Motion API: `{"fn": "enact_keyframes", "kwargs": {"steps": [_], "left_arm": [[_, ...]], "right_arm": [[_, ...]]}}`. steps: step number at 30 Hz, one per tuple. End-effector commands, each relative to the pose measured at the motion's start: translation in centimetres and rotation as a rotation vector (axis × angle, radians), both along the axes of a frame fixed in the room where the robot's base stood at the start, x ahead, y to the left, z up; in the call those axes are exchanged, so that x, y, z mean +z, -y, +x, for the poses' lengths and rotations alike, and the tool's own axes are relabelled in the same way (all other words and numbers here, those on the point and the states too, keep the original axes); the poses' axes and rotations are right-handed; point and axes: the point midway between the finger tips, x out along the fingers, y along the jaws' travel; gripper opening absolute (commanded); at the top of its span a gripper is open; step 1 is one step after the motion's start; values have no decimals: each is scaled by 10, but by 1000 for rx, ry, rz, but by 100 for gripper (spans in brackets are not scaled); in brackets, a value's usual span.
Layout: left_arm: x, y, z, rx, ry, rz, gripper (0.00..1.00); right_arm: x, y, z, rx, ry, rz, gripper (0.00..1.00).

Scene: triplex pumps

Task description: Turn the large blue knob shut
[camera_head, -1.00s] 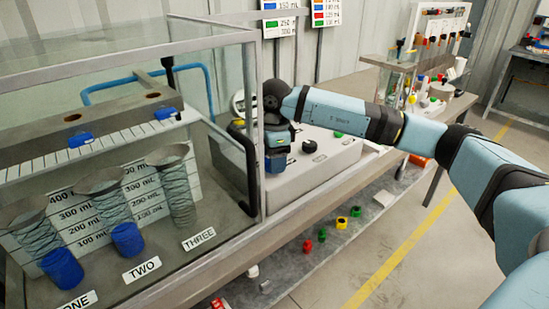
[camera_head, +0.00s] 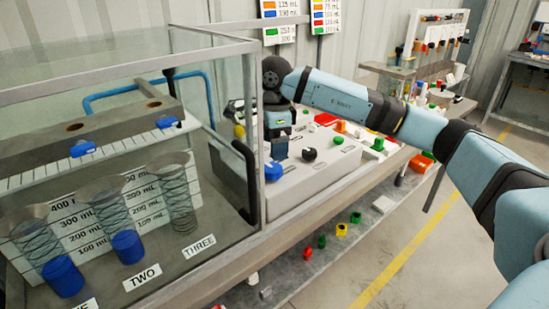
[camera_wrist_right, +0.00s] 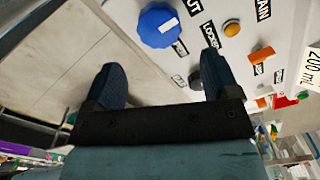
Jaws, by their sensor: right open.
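The large blue knob (camera_head: 273,171) is on the sloped grey-white panel, just below my right gripper (camera_head: 281,150). In the right wrist view the blue knob (camera_wrist_right: 159,25) is round and scalloped, next to a label reading OUT. My right gripper (camera_wrist_right: 161,65) is open there, its two dark fingers apart with nothing between them. The knob lies beyond the fingertips, and I see no contact. My left gripper is not in view.
A black knob (camera_head: 309,155) sits right of the blue one. An orange handle (camera_wrist_right: 261,54) and an orange button (camera_wrist_right: 231,28) are on the panel. A glass tank (camera_head: 252,120) with a black handle (camera_head: 246,180) stands close on the left.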

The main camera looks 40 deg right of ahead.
Motion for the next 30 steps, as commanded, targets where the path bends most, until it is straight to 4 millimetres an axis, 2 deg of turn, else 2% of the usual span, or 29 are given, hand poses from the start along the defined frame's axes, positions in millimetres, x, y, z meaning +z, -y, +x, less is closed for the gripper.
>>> {"fn": "enact_keyframes", "kwargs": {"steps": [1,6,12,30], "left_arm": [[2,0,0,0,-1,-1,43],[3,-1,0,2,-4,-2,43],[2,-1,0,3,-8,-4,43],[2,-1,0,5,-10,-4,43]], "right_arm": [[15,0,1,0,4,2,82],[48,-1,0,2,2,0,82],[68,0,0,1,1,1,82],[71,0,0,1,0,0,82]]}}
